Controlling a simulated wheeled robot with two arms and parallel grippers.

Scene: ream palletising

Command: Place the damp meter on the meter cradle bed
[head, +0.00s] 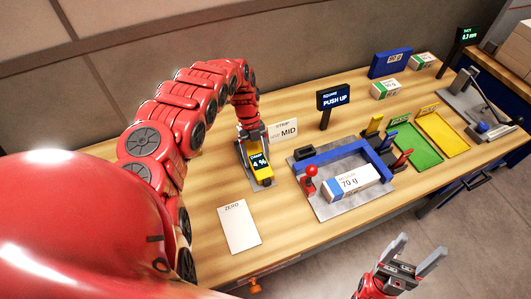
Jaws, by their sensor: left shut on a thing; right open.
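The damp meter (260,163) is a small yellow device with a dark screen reading 4 %. It is at the left-middle of the table, in front of the STRIP MID sign. My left gripper (252,142) reaches down from above and is shut on its far end. A grey and dark edge shows around the meter, probably the meter cradle; its bed is mostly hidden, and I cannot tell whether the meter touches it. My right gripper (413,254) is open and empty, off the table's front edge at lower right.
A white ZERO card (239,227) lies in front of the meter. To the right is a grey plate with a blue frame (326,158), a red-knobbed lever (310,180) and a 70 g ream (357,184). Green (414,146) and yellow (443,134) trays lie beyond.

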